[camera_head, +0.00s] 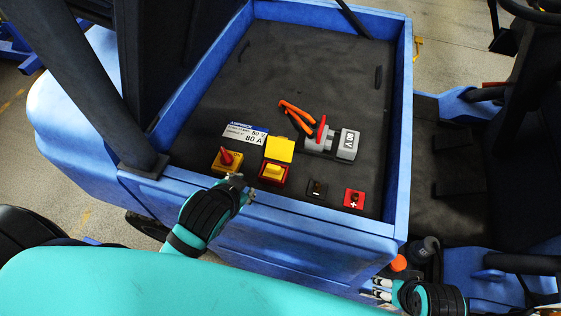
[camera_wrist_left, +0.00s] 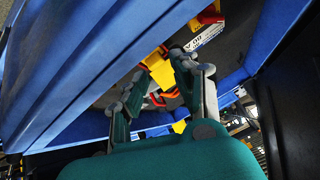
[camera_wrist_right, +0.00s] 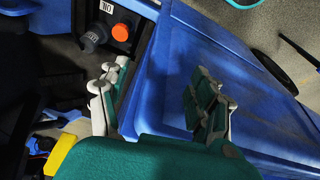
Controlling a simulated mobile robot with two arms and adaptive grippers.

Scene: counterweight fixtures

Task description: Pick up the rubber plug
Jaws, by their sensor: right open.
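I cannot tell for sure which thing is the rubber plug. A dark round-ended cylinder (camera_head: 431,243) and an orange round cap (camera_head: 398,263) sit side by side at the vehicle's lower right corner. My right gripper (camera_head: 382,289) is open and empty, just below the orange cap and apart from both. My left gripper (camera_head: 238,184) is at the compartment's front edge; its fingers (camera_wrist_left: 163,78) stand apart with nothing between them.
The blue-rimmed compartment (camera_head: 300,216) holds a red-handled yellow switch (camera_head: 227,160), a yellow-lidded red box (camera_head: 272,173), a grey connector (camera_head: 347,145), orange cables (camera_head: 296,113), and black (camera_head: 316,188) and red (camera_head: 354,199) terminals. A dark footwell (camera_head: 450,180) lies to the right.

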